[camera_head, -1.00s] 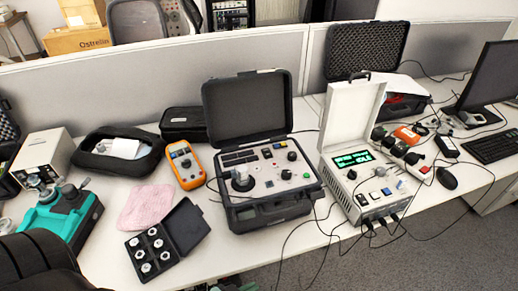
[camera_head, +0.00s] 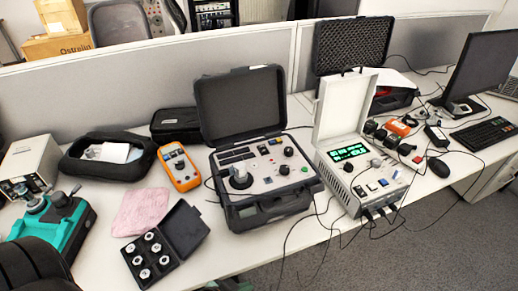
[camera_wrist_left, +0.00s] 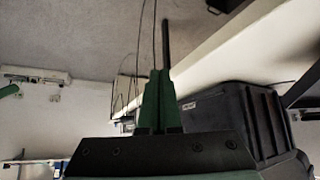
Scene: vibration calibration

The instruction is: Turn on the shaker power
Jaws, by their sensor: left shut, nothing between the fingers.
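The shaker is a dark case (camera_head: 270,212) with its lid (camera_head: 238,103) open, standing mid-table. Its light panel carries a round silver-grey post (camera_head: 240,178), black knobs (camera_head: 284,170) and a small green control (camera_head: 305,168). Which control is the power switch is too small to tell. My left gripper (camera_head: 230,286) shows only as a green and dark bit at the bottom edge, in front of the table. In the left wrist view its green fingers (camera_wrist_left: 158,73) are shut and empty, apart from a dark case (camera_wrist_left: 225,112) to the right. My right gripper is not in view.
A white unit (camera_head: 355,188) with a lit green display stands right of the case, its cables hanging over the front edge. An orange multimeter (camera_head: 179,167), pink cloth (camera_head: 140,210) and black box of metal pieces (camera_head: 186,230) lie left. A partition stands behind.

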